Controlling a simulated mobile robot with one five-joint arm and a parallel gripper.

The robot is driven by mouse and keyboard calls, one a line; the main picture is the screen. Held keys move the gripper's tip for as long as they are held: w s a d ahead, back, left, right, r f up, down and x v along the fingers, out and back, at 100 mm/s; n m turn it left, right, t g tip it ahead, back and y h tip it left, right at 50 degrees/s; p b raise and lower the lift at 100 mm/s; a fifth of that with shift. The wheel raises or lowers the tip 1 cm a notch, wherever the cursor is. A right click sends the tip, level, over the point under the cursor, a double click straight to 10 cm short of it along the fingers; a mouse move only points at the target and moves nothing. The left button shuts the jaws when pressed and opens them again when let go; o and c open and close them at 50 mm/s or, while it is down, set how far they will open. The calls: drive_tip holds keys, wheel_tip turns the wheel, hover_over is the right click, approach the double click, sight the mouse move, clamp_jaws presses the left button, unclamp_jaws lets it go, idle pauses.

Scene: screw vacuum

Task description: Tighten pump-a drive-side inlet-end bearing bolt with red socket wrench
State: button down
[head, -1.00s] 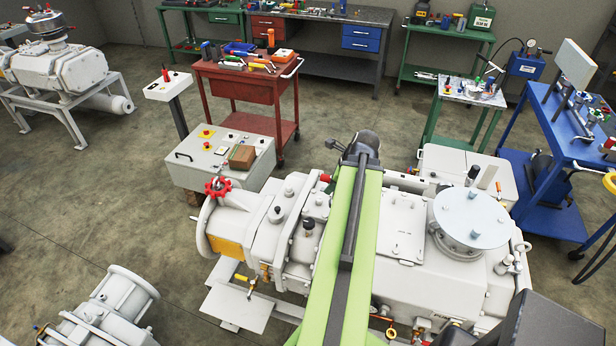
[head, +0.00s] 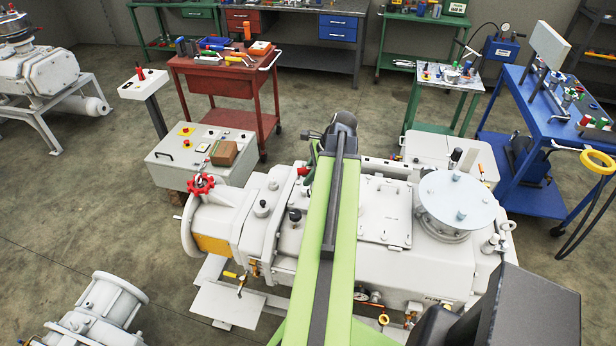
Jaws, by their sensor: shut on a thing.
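Pump-a is most likely the large white pump (head: 385,270) that lies across the picture below my green arm. Its left end has a round flange with a red handwheel (head: 200,185). A small red piece (head: 303,171) shows at the pump's back edge, just left of my arm; I cannot tell whether it is the red socket wrench. My arm reaches over the pump and ends in a dark joint beyond its far side. My gripper is hidden behind the arm and pump. The drive-side bearing bolt cannot be made out.
A grey control box (head: 190,160) stands behind the pump's left end. A red tool cart (head: 228,88) is farther back, and a blue cart (head: 560,130) is at right. Another white pump (head: 98,310) is at lower left. Open floor lies at left.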

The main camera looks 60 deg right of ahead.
sight(309, 190)
drive_tip(key=shift+f, duration=0.15)
wheel_tip(309, 190, down, 5)
drive_tip(key=b, duration=0.5)
drive_tip(key=shift+f+b, duration=0.2)
drive_tip(key=shift+b, duration=0.15)
drive_tip(key=shift+f+b, duration=0.6)
idle(0.6)
drive_tip(key=m+h, duration=0.1)
drive_tip(key=m, duration=0.2)
drive_tip(key=m+h, duration=0.1)
drive_tip(key=m, duration=0.1)
drive_tip(key=m+h, duration=0.1)
drive_tip(key=m, duration=0.1)
drive_tip(key=shift+d, duration=0.35)
drive_tip(key=shift+a+n, duration=0.1)
drive_tip(key=shift+n, duration=0.4)
